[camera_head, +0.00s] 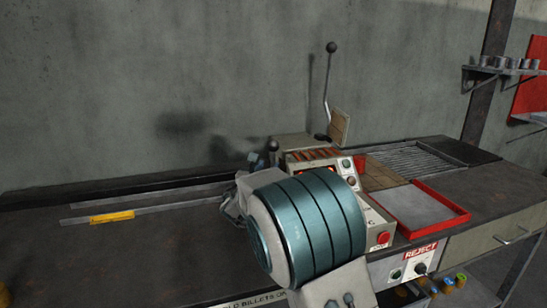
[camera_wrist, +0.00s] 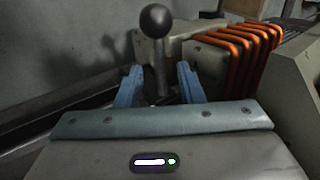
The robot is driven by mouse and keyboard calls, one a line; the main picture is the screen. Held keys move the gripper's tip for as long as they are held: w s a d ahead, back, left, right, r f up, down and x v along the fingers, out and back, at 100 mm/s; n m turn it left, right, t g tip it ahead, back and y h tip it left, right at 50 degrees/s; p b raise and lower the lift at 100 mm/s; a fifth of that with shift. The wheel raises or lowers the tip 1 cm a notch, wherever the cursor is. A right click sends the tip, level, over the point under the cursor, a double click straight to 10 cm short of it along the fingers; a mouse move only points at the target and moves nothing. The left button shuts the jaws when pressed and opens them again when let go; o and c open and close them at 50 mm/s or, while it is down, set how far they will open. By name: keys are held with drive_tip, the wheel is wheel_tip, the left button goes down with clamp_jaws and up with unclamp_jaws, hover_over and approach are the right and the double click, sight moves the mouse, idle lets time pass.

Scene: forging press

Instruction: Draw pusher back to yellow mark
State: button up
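The pusher's upright handle, a dark ball knob on a post, shows in the wrist view (camera_wrist: 157,22) and as a small dark knob in the head view (camera_head: 273,146). My gripper (camera_wrist: 160,80) is open, with one blue finger on each side of the post and a visible gap to each. In the head view my gripper (camera_head: 262,160) is small and partly hidden by my arm. The yellow mark (camera_head: 111,217) lies on the rail at the left of the bench, well left of the handle. The pusher's lower part is hidden.
A control box (camera_head: 383,212) with a red button stands right of the handle. Orange coils (camera_wrist: 240,48) are close on the right in the wrist view. A tall lever (camera_head: 327,95) rises behind. A red-rimmed tray (camera_head: 462,215) is at right. The bench around the rail at left is clear.

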sight(272, 160)
drive_tip(key=x, duration=0.8)
drive_tip(key=shift+w, duration=0.15)
clamp_jaws()
